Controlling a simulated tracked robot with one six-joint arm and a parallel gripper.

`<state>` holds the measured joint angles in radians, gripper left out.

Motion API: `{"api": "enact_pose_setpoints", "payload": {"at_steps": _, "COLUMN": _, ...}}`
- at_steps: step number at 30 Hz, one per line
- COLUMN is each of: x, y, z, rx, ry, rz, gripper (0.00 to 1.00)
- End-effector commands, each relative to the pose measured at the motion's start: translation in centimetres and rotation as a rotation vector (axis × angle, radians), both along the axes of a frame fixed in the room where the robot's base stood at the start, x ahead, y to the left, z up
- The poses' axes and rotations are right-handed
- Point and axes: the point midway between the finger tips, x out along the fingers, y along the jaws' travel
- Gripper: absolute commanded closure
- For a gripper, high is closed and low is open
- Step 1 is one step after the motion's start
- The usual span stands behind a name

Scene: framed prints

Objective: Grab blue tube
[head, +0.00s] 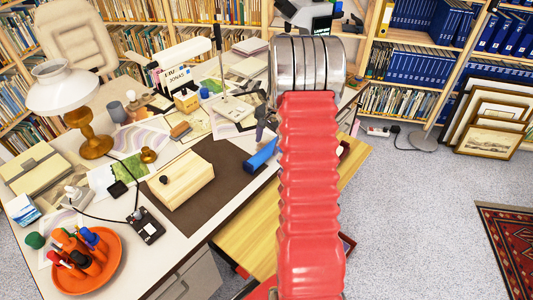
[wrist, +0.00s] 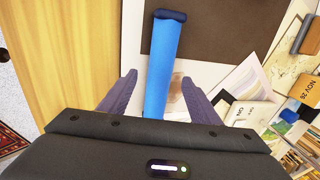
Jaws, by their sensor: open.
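The blue tube (head: 261,154) lies at the right end of the brown desk mat, near the desk's edge. In the wrist view the tube (wrist: 163,50) runs from its dark-capped end on the mat down between my fingers, and its lower part is hidden by my gripper's body. My gripper (wrist: 159,77) is open, with one finger on each side of the tube and gaps between them. In the head view my gripper (head: 264,118) shows as dark fingers just behind the tube, partly hidden by my red arm.
The brown mat (head: 225,170) holds a wooden box (head: 181,180). A lamp (head: 90,110), an orange tray of pens (head: 110,262), papers and small items crowd the desk's left and back. A wooden surface (wrist: 75,50) lies beside the tube in the wrist view.

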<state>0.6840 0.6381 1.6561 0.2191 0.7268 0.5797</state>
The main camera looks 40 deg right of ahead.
Motion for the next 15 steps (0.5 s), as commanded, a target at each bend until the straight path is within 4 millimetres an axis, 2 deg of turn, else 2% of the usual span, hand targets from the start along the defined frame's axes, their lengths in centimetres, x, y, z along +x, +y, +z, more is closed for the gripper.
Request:
{"api": "enact_pose_setpoints", "payload": {"at_steps": 8, "x": 0.0, "y": 0.0, "z": -0.1, "rx": 0.0, "ry": 0.0, "rz": 0.0, "gripper": 0.43}}
{"api": "enact_pose_setpoints", "payload": {"at_steps": 15, "x": 0.4, "y": -0.1, "z": -2.2, "rx": 0.002, "ry": 0.001, "rz": -0.001, "gripper": 0.43}}
